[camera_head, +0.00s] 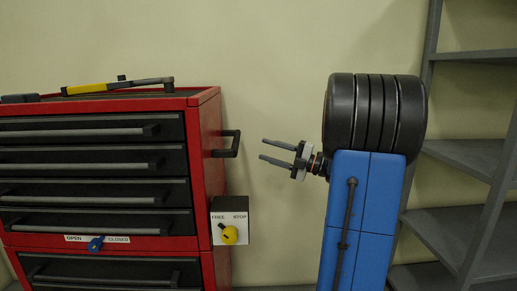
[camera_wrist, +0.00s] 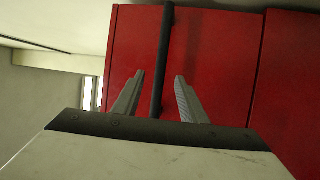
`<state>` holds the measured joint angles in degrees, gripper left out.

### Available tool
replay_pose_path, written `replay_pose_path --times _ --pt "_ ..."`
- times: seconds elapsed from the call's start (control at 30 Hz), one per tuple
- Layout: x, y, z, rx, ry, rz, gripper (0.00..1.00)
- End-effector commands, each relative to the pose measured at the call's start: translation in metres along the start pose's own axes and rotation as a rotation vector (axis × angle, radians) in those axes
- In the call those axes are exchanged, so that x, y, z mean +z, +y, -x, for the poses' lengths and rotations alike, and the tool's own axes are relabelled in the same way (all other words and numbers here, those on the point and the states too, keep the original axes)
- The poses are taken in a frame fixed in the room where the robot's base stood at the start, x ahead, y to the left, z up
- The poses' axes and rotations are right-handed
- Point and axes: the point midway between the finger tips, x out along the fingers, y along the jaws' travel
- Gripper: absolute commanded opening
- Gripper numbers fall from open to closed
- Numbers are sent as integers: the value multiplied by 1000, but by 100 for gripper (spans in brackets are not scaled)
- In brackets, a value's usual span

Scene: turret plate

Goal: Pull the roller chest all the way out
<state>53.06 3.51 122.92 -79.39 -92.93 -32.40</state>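The red roller chest (camera_head: 209,150) with black drawers stands at the left in the head view. A black side handle (camera_head: 236,144) sticks out from its right side. My gripper (camera_head: 263,149) is open and empty, pointing left at the handle with a short gap between. In the wrist view my gripper (camera_wrist: 160,78) has its fingers spread, and the dark handle bar (camera_wrist: 160,60) runs between them in the picture, beyond the tips, against the red side panel (camera_wrist: 215,60). A box marked FREE and STOP (camera_head: 240,213) is below the handle; its yellow knob (camera_head: 229,236) appears to lean toward FREE.
A blue lever (camera_head: 96,244) sits on an OPEN/CLOSED plate (camera_head: 118,239) on the chest front. A yellow-handled tool (camera_head: 88,89) lies on the chest top. Grey shelves (camera_head: 465,155) stand at the right. A plain wall is behind.

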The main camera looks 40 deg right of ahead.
Motion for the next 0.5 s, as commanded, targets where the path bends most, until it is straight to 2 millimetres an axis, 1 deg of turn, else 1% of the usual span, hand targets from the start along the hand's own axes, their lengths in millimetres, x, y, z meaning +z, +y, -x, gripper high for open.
replay_pose_path --times 0.03,0.2,0.33,0.5 --pt "1 0 9 1 -4 0 39" --pt "1 0 33 1 -3 0 39" --pt "1 0 45 1 -3 0 39" --pt "0 1 52 1 -1 0 39"
